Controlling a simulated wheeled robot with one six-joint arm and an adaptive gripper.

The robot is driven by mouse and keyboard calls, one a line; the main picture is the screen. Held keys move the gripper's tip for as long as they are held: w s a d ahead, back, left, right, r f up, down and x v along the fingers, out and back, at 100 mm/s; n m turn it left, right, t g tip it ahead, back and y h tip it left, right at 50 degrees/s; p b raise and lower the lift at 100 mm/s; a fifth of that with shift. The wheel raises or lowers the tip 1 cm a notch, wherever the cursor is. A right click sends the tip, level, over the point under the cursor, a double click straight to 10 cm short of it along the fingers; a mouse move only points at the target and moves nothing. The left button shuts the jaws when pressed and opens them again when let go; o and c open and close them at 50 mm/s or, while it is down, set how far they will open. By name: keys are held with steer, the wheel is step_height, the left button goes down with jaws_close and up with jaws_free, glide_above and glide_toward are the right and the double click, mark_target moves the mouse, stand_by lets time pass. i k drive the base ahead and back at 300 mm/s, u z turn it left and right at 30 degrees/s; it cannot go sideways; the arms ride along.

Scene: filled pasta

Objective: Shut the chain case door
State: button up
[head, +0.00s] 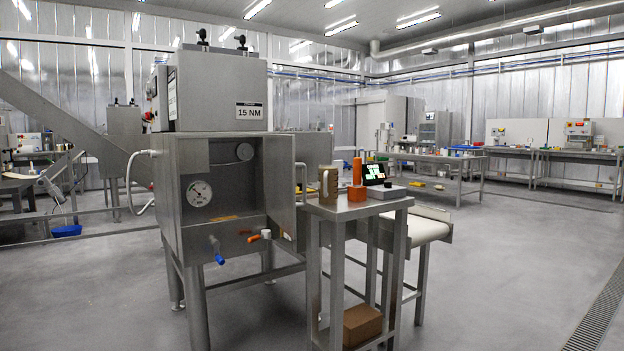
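The chain case (172,215) is a grey steel box on legs at centre left, below a cabinet labelled "15 NM". Its front is open and the inside shows. My gripper is not in view.
A small steel table (358,210) stands close to the right of the case, near the handle. A brown box (362,325) sits below. The front-left floor is clear.

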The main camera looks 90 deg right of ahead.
mark_target(280, 150)
steer(key=u, duration=2.05)
steer(key=k, duration=2.7)
steer(key=z, duration=3.35)
steer(key=k, duration=1.05)
steer(key=u, duration=0.15)
